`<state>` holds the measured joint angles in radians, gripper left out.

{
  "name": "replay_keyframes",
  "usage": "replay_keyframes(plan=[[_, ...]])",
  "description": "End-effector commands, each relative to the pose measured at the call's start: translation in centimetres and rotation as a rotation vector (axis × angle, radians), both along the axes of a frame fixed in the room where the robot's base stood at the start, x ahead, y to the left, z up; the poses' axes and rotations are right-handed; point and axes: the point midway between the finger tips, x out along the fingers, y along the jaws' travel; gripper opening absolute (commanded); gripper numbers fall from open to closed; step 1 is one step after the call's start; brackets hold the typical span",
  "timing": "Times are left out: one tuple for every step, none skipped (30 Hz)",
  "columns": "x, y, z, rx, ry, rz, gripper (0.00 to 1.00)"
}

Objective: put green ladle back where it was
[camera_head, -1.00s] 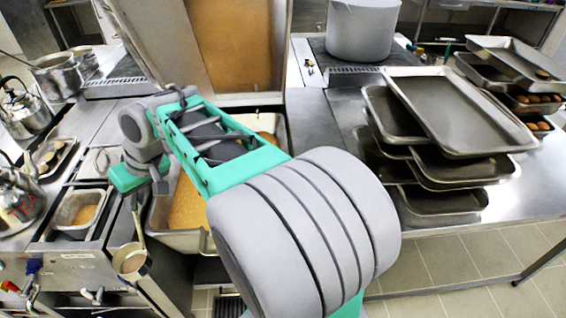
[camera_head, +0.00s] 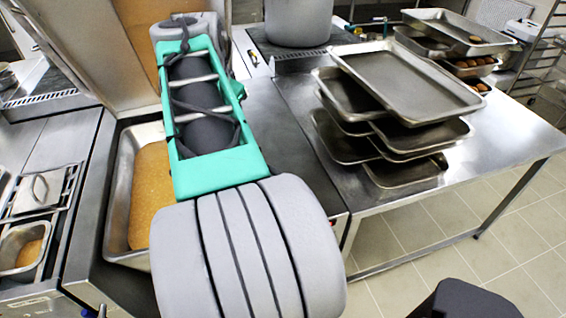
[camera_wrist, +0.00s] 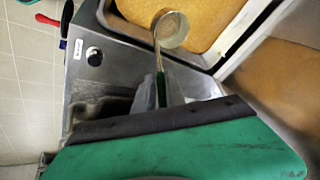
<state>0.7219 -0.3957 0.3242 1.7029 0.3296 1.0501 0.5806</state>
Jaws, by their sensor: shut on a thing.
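The ladle shows in the wrist view, with a round metal bowl (camera_wrist: 172,30), a thin metal stem and a green handle (camera_wrist: 161,90). My gripper (camera_wrist: 163,84) is shut on the green handle, and the bowl points away from it, towards the top of the picture. The bowl appears in front of a pan with an orange-brown filling; I cannot tell whether it touches the pan. In the head view my arm hides both the gripper and the ladle.
A deep pan of orange-brown food (camera_head: 150,195) is set in the counter at left. Stacked metal trays (camera_head: 405,85) stand on the steel table (camera_head: 500,150) at right. A large pot (camera_head: 298,22) stands behind. Tiled floor (camera_head: 440,270) is open at front right.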

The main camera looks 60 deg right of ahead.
Motion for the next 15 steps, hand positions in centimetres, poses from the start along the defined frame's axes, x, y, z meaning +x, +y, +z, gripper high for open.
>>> replay_keyframes(plan=[[-1.7, -0.8, 0.3, -0.002, -0.003, -0.105, 0.0], [-2.8, -1.2, 0.5, -0.001, -0.003, -0.168, 0.0], [-4.2, -1.6, 0.8, -0.001, -0.002, -0.251, 0.0], [-5.2, -1.8, 1.0, -0.001, -0.003, -0.311, 0.0], [-6.2, -2.0, 1.2, 0.001, -0.002, -0.37, 0.0], [-7.4, -2.1, 1.4, 0.001, -0.002, -0.444, 0.0], [-8.3, -2.2, 1.5, 0.001, -0.001, -0.497, 0.0], [-9.1, -2.2, 1.7, 0.0, -0.001, -0.547, 0.0], [-10.1, -2.2, 1.9, 0.0, -0.002, -0.608, 0.0], [-10.8, -2.2, 1.9, 0.001, -0.001, -0.65, 0.0], [-11.3, -2.1, 2.1, 0.001, -0.001, -0.684, 0.0], [-11.9, -2.0, 2.2, 0.001, -0.001, -0.723, 0.0], [-12.3, -2.0, 2.2, 0.001, -0.001, -0.745, 0.0], [-12.5, -2.0, 2.2, 0.001, 0.0, -0.762, 0.0], [-12.7, -2.2, 2.1, 0.001, 0.001, -0.776, 0.0]])
